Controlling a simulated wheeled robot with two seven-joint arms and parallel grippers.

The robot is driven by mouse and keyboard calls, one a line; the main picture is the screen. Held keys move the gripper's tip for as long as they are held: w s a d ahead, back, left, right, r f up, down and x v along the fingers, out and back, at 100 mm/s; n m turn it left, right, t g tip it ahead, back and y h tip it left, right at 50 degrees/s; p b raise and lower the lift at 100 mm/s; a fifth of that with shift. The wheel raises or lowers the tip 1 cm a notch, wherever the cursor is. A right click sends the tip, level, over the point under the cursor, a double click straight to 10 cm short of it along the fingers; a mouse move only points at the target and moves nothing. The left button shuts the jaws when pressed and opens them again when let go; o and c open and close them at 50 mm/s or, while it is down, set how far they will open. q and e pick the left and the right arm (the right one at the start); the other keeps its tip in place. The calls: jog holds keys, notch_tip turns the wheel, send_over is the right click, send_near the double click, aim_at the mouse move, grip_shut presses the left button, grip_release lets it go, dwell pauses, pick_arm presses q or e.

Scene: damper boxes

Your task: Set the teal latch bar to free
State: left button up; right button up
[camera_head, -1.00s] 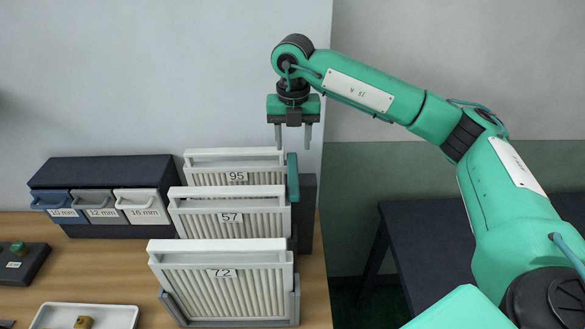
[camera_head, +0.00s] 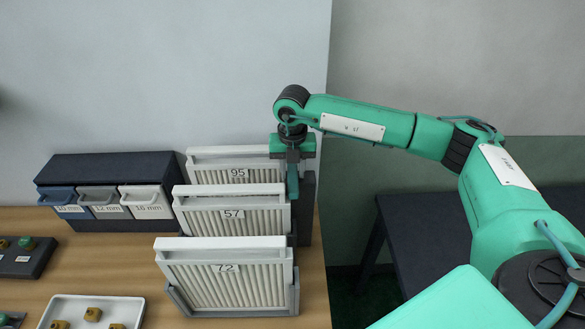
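The teal latch bar (camera_head: 292,185) stands upright at the right end of the row of damper boxes, beside the box marked 95 (camera_head: 215,161). My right gripper (camera_head: 293,168) points down from above, right at the top of the bar. Its fingertips are largely lost against the bar and the box frame, so I cannot tell whether they are open or closed on it. The boxes marked 57 (camera_head: 200,203) and 72 (camera_head: 195,245) stand in front of it. My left gripper is out of view.
A dark rack with labelled drawers (camera_head: 103,168) stands left of the boxes. A white tray (camera_head: 66,309) with small brass-coloured parts and a dark button box (camera_head: 22,265) lie on the wooden table (camera_head: 110,270). A dark table (camera_head: 425,215) stands at right, behind my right arm.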

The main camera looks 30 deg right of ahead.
aim_at(308, 178)
grip_shut()
jog(key=shift+s+d+f, duration=0.1)
jog(key=shift+d, duration=0.2)
jog(key=d+b, duration=0.1)
jog(key=s+d+b, duration=0.1)
jog(key=shift+s+d, duration=0.2)
jog(key=shift+d, duration=0.3)
jog(key=shift+o, duration=0.5)
grip_release()
jog(key=o, duration=0.3)
jog(key=shift+s+d, duration=0.15)
